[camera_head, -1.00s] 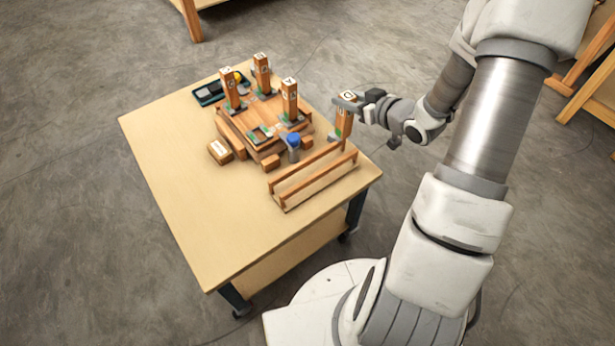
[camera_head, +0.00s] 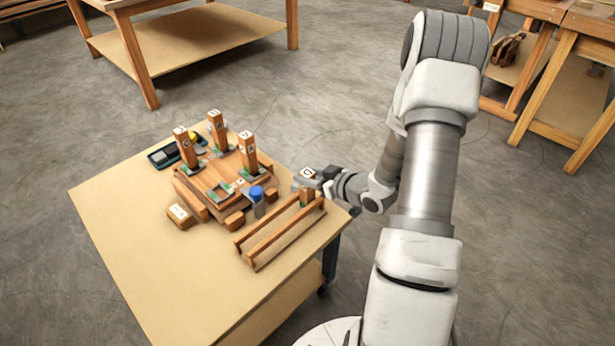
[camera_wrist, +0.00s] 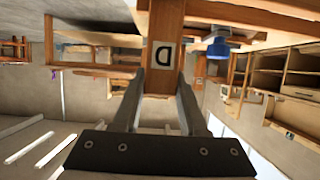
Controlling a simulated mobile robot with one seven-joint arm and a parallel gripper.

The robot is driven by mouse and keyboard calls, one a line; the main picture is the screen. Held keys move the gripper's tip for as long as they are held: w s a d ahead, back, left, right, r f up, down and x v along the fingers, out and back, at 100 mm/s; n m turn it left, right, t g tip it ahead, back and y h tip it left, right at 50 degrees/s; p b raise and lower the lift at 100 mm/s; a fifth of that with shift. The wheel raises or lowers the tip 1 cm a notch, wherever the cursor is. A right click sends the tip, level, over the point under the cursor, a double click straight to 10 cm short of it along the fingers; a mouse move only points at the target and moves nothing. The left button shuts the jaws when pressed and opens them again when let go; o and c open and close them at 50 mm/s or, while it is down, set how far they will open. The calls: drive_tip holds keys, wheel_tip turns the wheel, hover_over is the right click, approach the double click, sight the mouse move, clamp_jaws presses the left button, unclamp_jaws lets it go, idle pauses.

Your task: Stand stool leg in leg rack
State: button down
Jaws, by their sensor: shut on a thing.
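The stool leg (camera_head: 307,196) is a square wooden post with a lettered label on top and a green mark on its side. It is upright at the right end of the leg rack (camera_head: 262,247), a low wooden frame with two long rails. Its lower part is hidden by the rack, so I cannot tell whether it rests on the base. My gripper (camera_head: 311,179) is shut on the leg near its top, coming from the right. In the wrist view the leg (camera_wrist: 164,45) sits between both fingers (camera_wrist: 160,85), its lettered label facing the camera.
A stool seat (camera_head: 205,192) with three upright legs stands left of the rack. A blue-capped bottle (camera_head: 257,200) is between seat and rack. A small labelled box (camera_head: 180,215) and a dark tray (camera_head: 162,159) are on the table (camera_head: 150,270). The table's front left is clear.

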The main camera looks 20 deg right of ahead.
drive_tip(key=shift+f, duration=0.2)
drive_tip(key=shift+c, duration=2.2)
unclamp_jaws()
drive_tip(key=shift+r, duration=0.3)
drive_tip(key=p+v, duration=0.3)
drive_tip(key=v, duration=0.9)
drive_tip(key=shift+d, duration=0.1)
